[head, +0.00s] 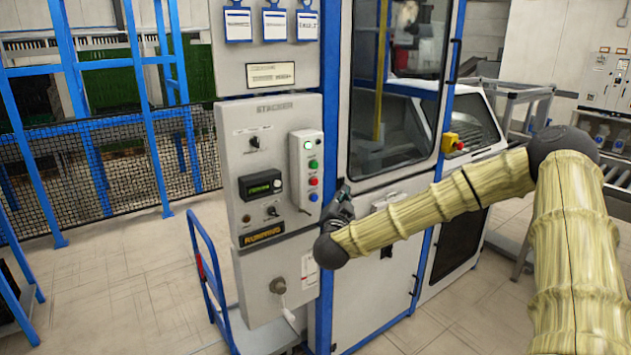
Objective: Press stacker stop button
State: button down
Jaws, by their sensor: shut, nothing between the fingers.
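The stacker control panel (270,215) is a grey box labelled STACKER, in the middle left of the head view. A small white button box (307,172) on its right side carries a lit green-white lamp, a green button (313,163), a red button (313,181) and a blue button (314,197) in a column. My gripper (343,192) is dark and shut with nothing in it. It appears just right of the button box, near the blue button's height, with a gap in the picture. Its depth from the panel is hard to tell.
A RUNNING sign (263,234), a green display (261,185) and knobs sit on the panel. A glazed cabinet door (390,100) stands to the right. A red-and-yellow emergency stop (452,142) is on the blue post. A blue cart handle (207,270) stands below left.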

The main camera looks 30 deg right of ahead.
aim_at(315, 182)
dwell(0.3)
jog(key=w+b, duration=0.2)
jog(key=w, duration=0.6)
jog(key=shift+w+a, duration=0.35)
jog(key=shift+w, duration=0.05)
jog(key=shift+w+f, duration=0.1)
jog(key=shift+w, duration=0.05)
dwell(1.3)
jog(key=shift+w+b, duration=0.3)
jog(key=shift+b, duration=0.05)
jog(key=shift+w+a, duration=0.1)
jog(key=shift+w, duration=0.3)
dwell(0.9)
jog(key=shift+s, duration=0.1)
dwell(0.3)
jog(key=shift+s, duration=0.75)
